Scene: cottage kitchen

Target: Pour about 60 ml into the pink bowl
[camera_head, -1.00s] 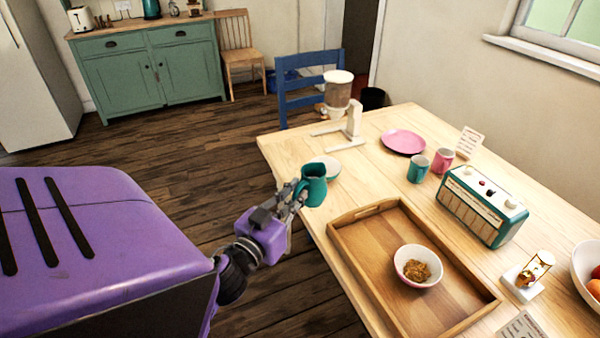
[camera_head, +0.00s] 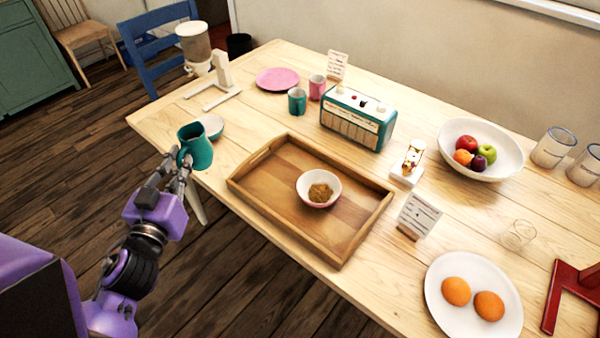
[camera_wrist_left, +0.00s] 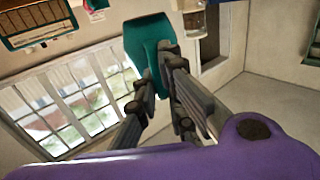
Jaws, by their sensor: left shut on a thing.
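My left gripper (camera_head: 179,171) is shut on a teal jug (camera_head: 198,151), held roughly upright at the table's left edge. The jug also shows in the left wrist view (camera_wrist_left: 147,40) between the fingers. The pink bowl (camera_head: 333,197) stands on a wooden tray, right of the jug; its inside is white, its outside pink, and it holds brown, grainy food. The jug is well apart from this bowl. The jug's contents cannot be made out. My right gripper is not in view.
The wooden tray (camera_head: 268,210) has raised walls. A teal-and-white bowl (camera_head: 215,134) stands just behind the jug. A dispenser (camera_head: 196,48), pink plate (camera_head: 277,76), two mugs, a radio (camera_head: 357,119), a small timer and a card (camera_head: 418,215) stand farther back or right.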

